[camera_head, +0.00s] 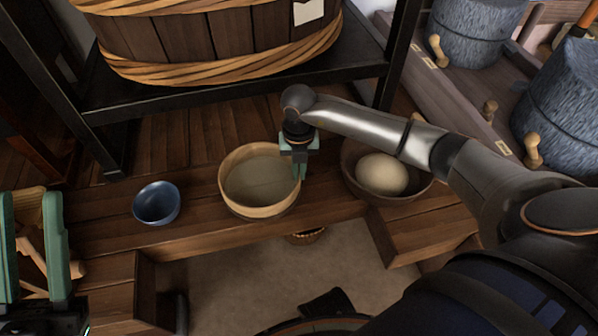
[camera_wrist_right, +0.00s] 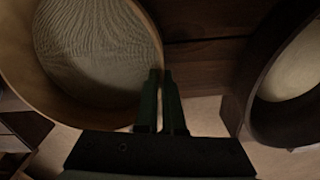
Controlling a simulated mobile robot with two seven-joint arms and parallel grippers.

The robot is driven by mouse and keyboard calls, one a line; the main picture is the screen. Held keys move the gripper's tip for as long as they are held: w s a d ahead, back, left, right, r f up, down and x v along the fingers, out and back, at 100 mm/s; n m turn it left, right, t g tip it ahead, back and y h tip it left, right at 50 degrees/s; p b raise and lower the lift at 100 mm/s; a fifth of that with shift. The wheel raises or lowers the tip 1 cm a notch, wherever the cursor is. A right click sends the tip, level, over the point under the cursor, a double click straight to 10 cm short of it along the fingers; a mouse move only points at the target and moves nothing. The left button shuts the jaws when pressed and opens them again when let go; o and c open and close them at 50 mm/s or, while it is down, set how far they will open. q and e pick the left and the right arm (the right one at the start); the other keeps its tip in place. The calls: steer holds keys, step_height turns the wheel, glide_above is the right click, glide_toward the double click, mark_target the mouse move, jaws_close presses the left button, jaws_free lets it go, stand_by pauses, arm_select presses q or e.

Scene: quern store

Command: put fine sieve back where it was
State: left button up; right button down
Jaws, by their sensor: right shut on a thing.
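The fine sieve (camera_head: 258,207) is a round pale wooden hoop with a mesh bottom, level at the middle of the wooden bench. It also shows at the upper left of the right wrist view (camera_wrist_right: 95,45). My right gripper (camera_head: 299,172) points down at the sieve's right side and is shut on its rim; the fingers (camera_wrist_right: 160,85) show close together there. I cannot tell whether the sieve touches the bench. My left gripper (camera_head: 30,196) is at the lower left edge, with its green fingers wide apart, away from the sieve.
A blue bowl (camera_head: 156,203) stands left of the sieve. A dark bowl (camera_head: 413,192) with a pale round content is close on the right. A dark shelf (camera_head: 240,90) with a big wooden tub (camera_head: 190,45) overhangs behind. Stone querns (camera_head: 470,35) stand at the right.

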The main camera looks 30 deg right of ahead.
steer(key=c, duration=1)
jaws_free()
steer(key=shift+c, duration=0.2)
steer(key=shift+r, duration=0.15)
